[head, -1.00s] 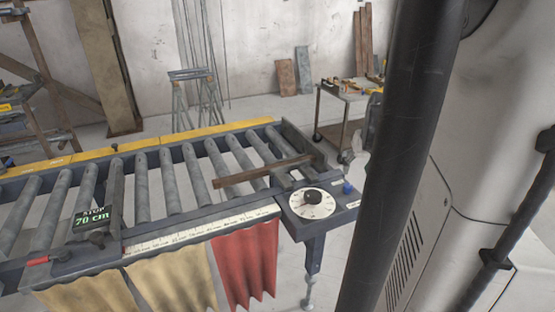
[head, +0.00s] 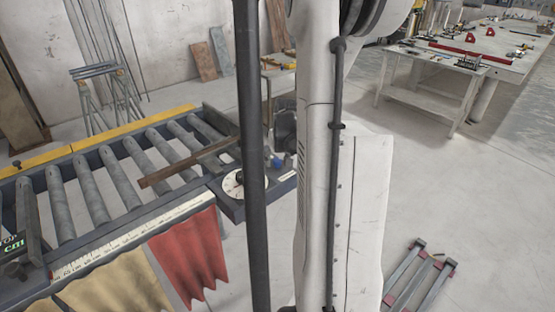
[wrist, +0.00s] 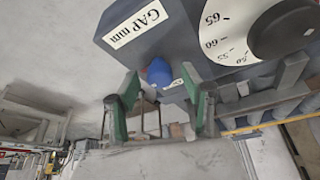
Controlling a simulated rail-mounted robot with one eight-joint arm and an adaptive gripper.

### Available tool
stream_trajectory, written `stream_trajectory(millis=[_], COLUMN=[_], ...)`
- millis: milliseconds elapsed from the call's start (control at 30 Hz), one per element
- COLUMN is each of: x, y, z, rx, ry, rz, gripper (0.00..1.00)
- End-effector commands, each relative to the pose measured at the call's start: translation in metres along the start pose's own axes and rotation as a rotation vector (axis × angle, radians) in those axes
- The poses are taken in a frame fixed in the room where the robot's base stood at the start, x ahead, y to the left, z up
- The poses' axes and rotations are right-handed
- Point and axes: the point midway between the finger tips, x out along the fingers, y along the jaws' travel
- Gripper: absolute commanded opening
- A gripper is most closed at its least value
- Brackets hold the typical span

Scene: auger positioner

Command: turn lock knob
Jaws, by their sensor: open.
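The blue knob (wrist: 159,71) stands out from the edge of the dark control box (wrist: 140,20) in the wrist view. My gripper (wrist: 159,80) is open, with one green-padded finger on each side of the knob in the picture. I cannot tell how far the fingertips are from it or whether they touch it. A white label beside the knob is partly hidden by the right finger.
The white dial (wrist: 222,35) with its large black knob (wrist: 285,30) is close to the right finger. The rollers (head: 132,185) carry a brown board (head: 185,165). A workbench (head: 440,58) stands at the back right. A metal frame (head: 420,275) lies on the floor.

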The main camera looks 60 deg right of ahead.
Motion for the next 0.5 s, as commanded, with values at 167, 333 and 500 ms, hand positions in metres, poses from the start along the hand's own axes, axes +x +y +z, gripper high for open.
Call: stream_trajectory(millis=[167, 333, 500], x=[0.0005, 0.0004, 0.0003], y=[-0.0001, 0.0000, 0.0000], z=[-0.0001, -0.0001, -0.0002], rx=[0.000, 0.000, 0.000], ry=[0.000, 0.000, 0.000], rz=[0.000, 0.000, 0.000], gripper=[0.43, 0.31, 0.09])
